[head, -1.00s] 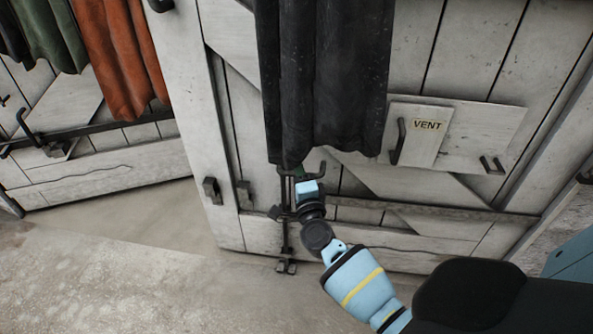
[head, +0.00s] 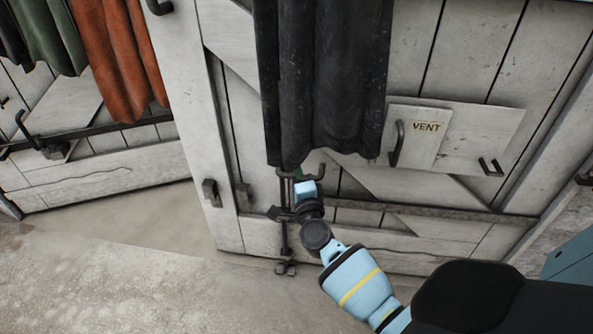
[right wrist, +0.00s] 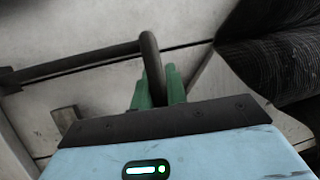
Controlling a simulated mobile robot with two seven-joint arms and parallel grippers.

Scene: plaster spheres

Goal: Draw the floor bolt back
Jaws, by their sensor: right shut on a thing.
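The floor bolt (head: 285,240) is a dark upright rod on the lower part of the pale plank door (head: 400,55), with its foot in a bracket near the floor. Its bent handle (right wrist: 150,62) shows in the right wrist view between the green fingers of my right gripper (right wrist: 158,90). The gripper is shut on that handle. In the head view my right gripper (head: 298,180) is at the top of the bolt, just under the dark hanging cloth, and its fingers are mostly hidden. My left gripper is not in view.
The black cloth (head: 320,80) hangs over the door just above my gripper, and its folds also show in the right wrist view (right wrist: 275,50). A VENT panel (head: 418,135) with a handle sits to the right. Bare floor (head: 130,270) lies in front.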

